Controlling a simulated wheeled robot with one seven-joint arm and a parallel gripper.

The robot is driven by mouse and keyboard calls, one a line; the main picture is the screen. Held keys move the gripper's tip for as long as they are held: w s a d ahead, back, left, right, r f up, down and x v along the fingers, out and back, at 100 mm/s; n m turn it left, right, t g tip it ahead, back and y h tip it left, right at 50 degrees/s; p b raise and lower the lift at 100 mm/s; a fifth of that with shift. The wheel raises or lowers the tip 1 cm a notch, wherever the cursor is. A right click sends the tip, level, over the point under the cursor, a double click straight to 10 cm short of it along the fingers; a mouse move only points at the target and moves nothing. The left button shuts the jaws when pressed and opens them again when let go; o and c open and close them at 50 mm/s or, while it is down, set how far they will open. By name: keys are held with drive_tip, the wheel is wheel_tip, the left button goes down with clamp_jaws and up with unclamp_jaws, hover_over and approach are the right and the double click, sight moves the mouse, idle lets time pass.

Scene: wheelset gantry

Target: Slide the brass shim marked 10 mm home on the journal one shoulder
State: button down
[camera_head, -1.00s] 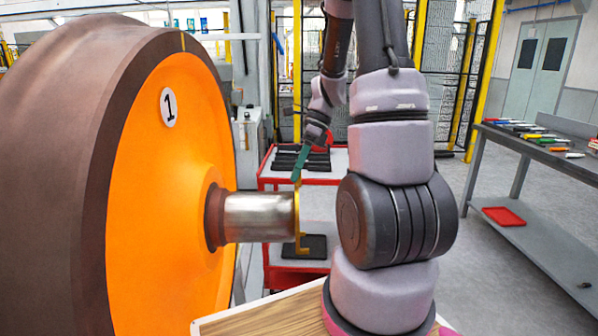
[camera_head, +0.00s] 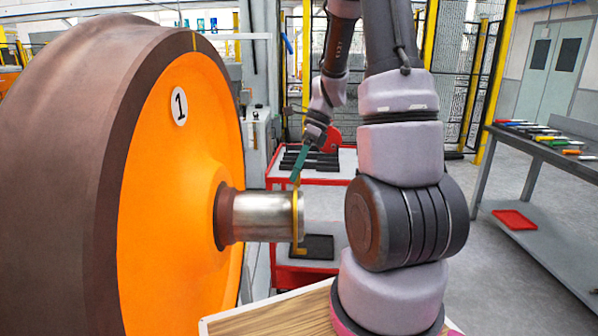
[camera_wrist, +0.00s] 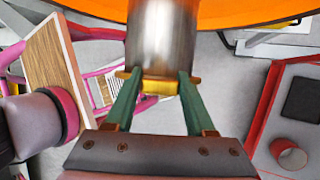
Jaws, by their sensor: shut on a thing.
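The orange wheel marked 1 (camera_head: 165,175) carries a bare steel journal (camera_head: 262,218) that points right. The brass shim (camera_head: 296,222) hangs upright at the journal's free end, with a short foot (camera_head: 301,250) below. A narrow steel rim shows just right of the shim. My gripper (camera_head: 296,178) reaches down from above right with green fingers, shut on the shim's upper part. In the wrist view, the fingers (camera_wrist: 160,78) flank the brass shim (camera_wrist: 158,88) beside the journal's end (camera_wrist: 162,40). The shim's marking cannot be read, and its far side is hidden.
A red cart (camera_head: 345,181) with black bars and a dark tray stands behind the journal. A grey bench (camera_head: 560,150) with coloured items is at right, a red tray (camera_head: 514,220) on its lower shelf. A wood-topped surface (camera_head: 275,321) lies below my arm.

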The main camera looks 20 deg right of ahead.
drive_tip(key=shift+w+a, duration=0.95)
drive_tip(key=shift+a, duration=1.35)
drive_tip(key=shift+w+a, duration=0.95)
drive_tip(key=shift+a, duration=1.3)
drive_tip(key=shift+w+a, duration=0.95)
drive_tip(key=shift+a, duration=1.35)
drive_tip(key=shift+c, duration=0.8)
unclamp_jaws()
drive_tip(key=shift+r, duration=0.1)
drive_tip(key=v, duration=1)
drive_tip(key=shift+d+r, duration=0.2)
drive_tip(key=shift+r, duration=0.05)
drive_tip(key=shift+w, duration=0.15)
